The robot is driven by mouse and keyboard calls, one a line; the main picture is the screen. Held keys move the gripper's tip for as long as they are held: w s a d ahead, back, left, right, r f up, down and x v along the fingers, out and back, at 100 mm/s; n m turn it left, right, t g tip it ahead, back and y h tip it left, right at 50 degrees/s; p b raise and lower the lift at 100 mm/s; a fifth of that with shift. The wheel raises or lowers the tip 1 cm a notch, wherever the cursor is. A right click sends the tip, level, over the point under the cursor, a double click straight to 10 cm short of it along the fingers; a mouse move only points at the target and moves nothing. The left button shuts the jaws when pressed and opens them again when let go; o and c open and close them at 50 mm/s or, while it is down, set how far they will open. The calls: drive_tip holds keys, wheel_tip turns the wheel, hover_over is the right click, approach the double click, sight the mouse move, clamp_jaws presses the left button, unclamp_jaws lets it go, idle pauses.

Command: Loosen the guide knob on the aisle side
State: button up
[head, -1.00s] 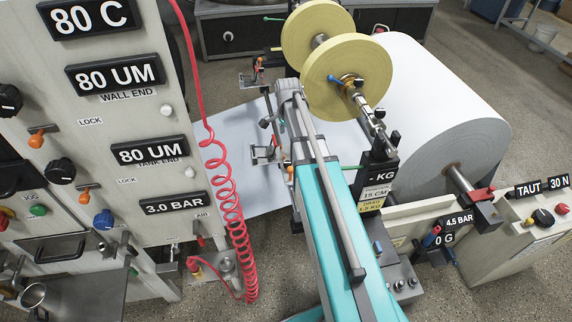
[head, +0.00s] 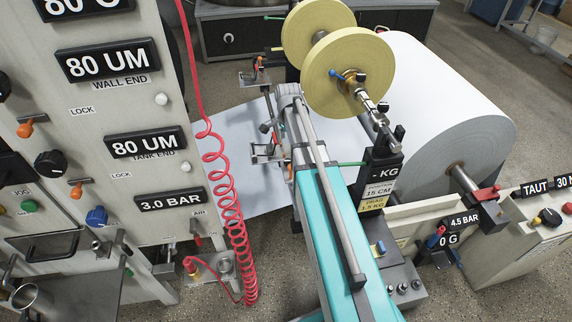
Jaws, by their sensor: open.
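No label marks the guide knob, and I cannot tell for sure which part it is. A near metal bracket (head: 266,153) stands by the white web, with small dark and orange fittings too small to make out. A similar far bracket (head: 252,78) stands behind it. The near yellow disc (head: 345,101) sits on a metal shaft, with a black knob (head: 360,78) and a blue lever (head: 336,73) at its hub. A far yellow disc (head: 305,32) is behind it. My gripper is not in view.
A teal beam (head: 345,215) with a grey rod runs up the middle. The large white paper roll (head: 450,110) is at right. A red coiled hose (head: 231,225) hangs beside the control panel (head: 90,120) at left. Bare floor (head: 275,240) shows between panel and beam.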

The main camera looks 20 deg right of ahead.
sight(288, 160)
drive_tip(key=shift+f+b, duration=4.65)
drive_tip(key=shift+f, duration=0.35)
